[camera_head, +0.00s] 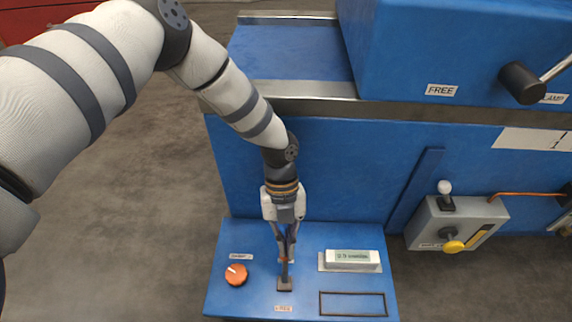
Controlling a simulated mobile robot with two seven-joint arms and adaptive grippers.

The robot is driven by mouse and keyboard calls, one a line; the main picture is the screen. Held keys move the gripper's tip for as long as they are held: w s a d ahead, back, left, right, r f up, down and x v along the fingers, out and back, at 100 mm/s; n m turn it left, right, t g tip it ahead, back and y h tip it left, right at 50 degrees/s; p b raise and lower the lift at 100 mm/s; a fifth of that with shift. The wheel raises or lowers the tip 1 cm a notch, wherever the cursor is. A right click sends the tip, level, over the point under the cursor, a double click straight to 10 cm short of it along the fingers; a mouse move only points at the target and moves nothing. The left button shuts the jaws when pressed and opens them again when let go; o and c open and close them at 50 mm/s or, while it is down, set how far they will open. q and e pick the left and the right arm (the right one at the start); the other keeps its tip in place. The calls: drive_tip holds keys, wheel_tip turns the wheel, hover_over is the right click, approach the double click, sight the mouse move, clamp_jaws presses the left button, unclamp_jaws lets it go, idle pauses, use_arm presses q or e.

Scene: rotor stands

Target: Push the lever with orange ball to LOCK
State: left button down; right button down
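A blue panel (258,296) juts out low at the front of the blue machine. My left gripper (286,262) points down over its middle, with its fingers drawn together to a narrow tip. A trace of orange, probably the lever's ball, shows by the fingertips; the fingers hide most of the lever. A small brown lever base (285,285) sits just below the fingertips. A FREE label (284,308) lies in front of it. No LOCK label is readable on this panel. I cannot tell whether the fingers touch the ball. My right gripper is out of view.
An orange dial (236,274) lies left of the gripper, and a white display (352,259) lies right. A grey box (456,222) with a white-ball lever and yellow knob is farther right. A dark handle (522,82) sticks out at upper right. Bare floor lies left.

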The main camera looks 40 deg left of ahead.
use_arm(q)
drive_tip(key=shift+s+f, duration=0.15)
wheel_tip(320, 180, up, 10)
idle(0.3)
